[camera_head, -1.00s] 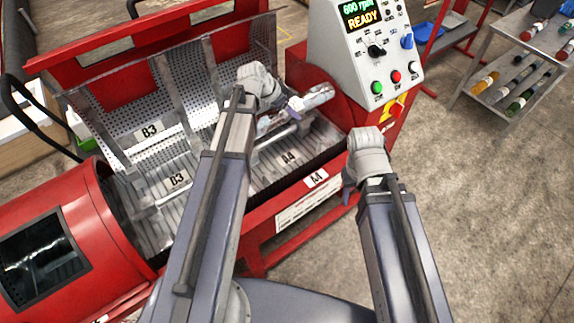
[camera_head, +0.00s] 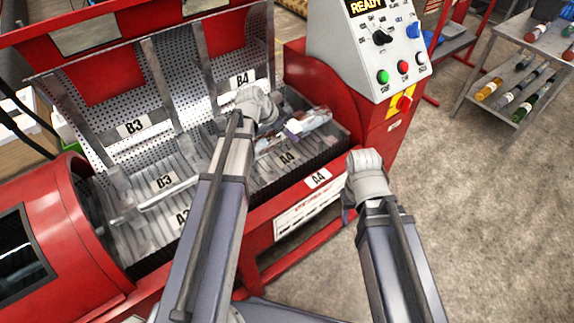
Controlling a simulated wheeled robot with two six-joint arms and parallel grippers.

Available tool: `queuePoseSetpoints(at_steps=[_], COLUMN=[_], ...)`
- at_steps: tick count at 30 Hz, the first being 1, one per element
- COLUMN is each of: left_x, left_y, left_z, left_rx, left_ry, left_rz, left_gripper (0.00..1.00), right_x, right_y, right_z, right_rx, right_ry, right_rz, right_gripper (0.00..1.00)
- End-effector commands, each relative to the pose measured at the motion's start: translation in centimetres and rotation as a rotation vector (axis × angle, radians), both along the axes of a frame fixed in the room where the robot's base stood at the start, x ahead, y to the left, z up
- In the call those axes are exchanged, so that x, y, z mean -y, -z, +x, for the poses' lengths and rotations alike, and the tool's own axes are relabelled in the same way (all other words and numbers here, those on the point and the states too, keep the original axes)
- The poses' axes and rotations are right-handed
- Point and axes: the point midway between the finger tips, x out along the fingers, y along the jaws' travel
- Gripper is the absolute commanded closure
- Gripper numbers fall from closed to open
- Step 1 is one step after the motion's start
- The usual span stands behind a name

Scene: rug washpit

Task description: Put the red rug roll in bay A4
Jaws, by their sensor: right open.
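The machine's open trough has bay labels; bay A4 (camera_head: 287,160) is at its right end, with an A4 tag on the front rim. A shiny, clear-looking roll with faint reddish tints (camera_head: 312,121) lies slanted above or in that bay; I cannot tell if it rests there or whether it is the red rug roll. My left gripper (camera_head: 291,128) is over the trough beside this roll; its fingers are mostly hidden and its grip is unclear. My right gripper (camera_head: 348,212) is open and empty, outside the trough's front right corner.
The control panel (camera_head: 385,45) stands just behind the trough's right end. The raised perforated lid (camera_head: 165,85) backs the trough. A red drum housing (camera_head: 70,215) closes its left side. The floor at right is clear.

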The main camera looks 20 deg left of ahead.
Motion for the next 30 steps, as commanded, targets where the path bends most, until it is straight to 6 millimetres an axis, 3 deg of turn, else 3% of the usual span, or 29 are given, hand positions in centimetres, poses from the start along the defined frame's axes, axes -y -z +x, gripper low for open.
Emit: queuePoseSetpoints(at_steps=[5,18,25,30], left_x=[0.0,0.0,0.0,0.0], left_y=[0.4,6.1,6.2,7.5], left_z=[0.0,0.0,0.0,0.0], left_rx=[0.001,0.001,0.001,0.001], left_ry=[0.000,0.000,0.000,0.000], left_rz=[-0.001,-0.001,-0.001,-0.001], left_gripper=[1.00,1.00,1.00,1.00], right_x=[0.0,0.0,0.0,0.0], right_y=[0.5,6.1,6.2,7.5], right_z=[0.0,0.0,0.0,0.0], right_rx=[0.000,0.000,0.000,0.000], right_ry=[0.000,0.000,0.000,0.000], right_rz=[0.000,0.000,0.000,0.000], right_gripper=[0.50,0.50,0.50,0.50])
